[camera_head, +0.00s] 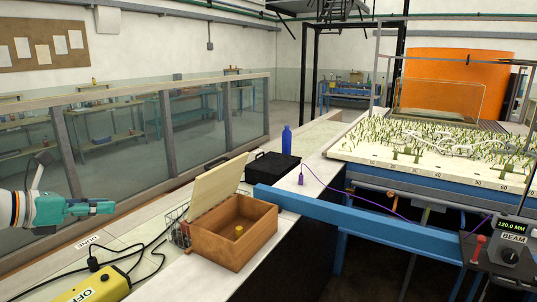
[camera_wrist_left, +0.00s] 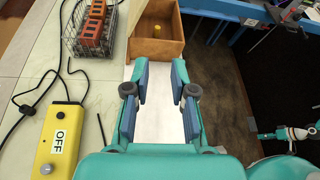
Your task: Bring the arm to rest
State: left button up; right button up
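My left gripper (camera_head: 98,207) comes in from the left edge in the head view, held level above the bench and left of the wooden box. In the left wrist view its fingers (camera_wrist_left: 159,88) stand apart with an empty gap between them, so it is open and holds nothing. Parts of my right arm (camera_wrist_left: 290,134) show small at the right edge of the left wrist view. The state of its gripper cannot be made out there. The right arm is not in the head view.
An open wooden box (camera_head: 232,245) holds a small yellow piece. A wire basket (camera_wrist_left: 90,28) with red-brown blocks stands beside it. A yellow OFF control box (camera_head: 90,285) with black cables lies nearby. A black case (camera_head: 273,167) and blue bottle (camera_head: 286,140) stand behind.

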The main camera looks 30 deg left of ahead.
pick_arm(q)
jog(key=w+d+f+m+g+h, duration=0.2)
jog(key=w+d+f+g+h, duration=0.3)
jog(key=w+d+f, duration=0.9)
jog(key=s+d+f+m+g+h, duration=0.2)
jog(key=d+f+m+g+h, duration=0.1)
jog(key=d+f, duration=1.05)
jog(key=s+d+f+m+g, duration=0.3)
jog(key=s+d+f+g, duration=0.1)
jog(key=d+f, duration=0.5)
jog(key=s+d+f+m+g+y, duration=0.2)
jog(key=s+d+f+m+y, duration=0.15)
jog(key=s+f+m, duration=0.6)
jog(key=s+d+f+m+g+y, duration=0.3)
jog(key=s+d+f+m, duration=0.2)
jog(key=s+f+m, duration=0.4)
jog(key=w+m+t, duration=0.1)
jog(key=m, duration=0.1)
jog(key=w+m+t, duration=0.1)
jog(key=m, duration=0.1)
jog(key=w+a+m+t, duration=0.1)
jog(key=m+t, duration=0.1)
jog(key=m, duration=0.1)
jog(key=shift+r, duration=0.25)
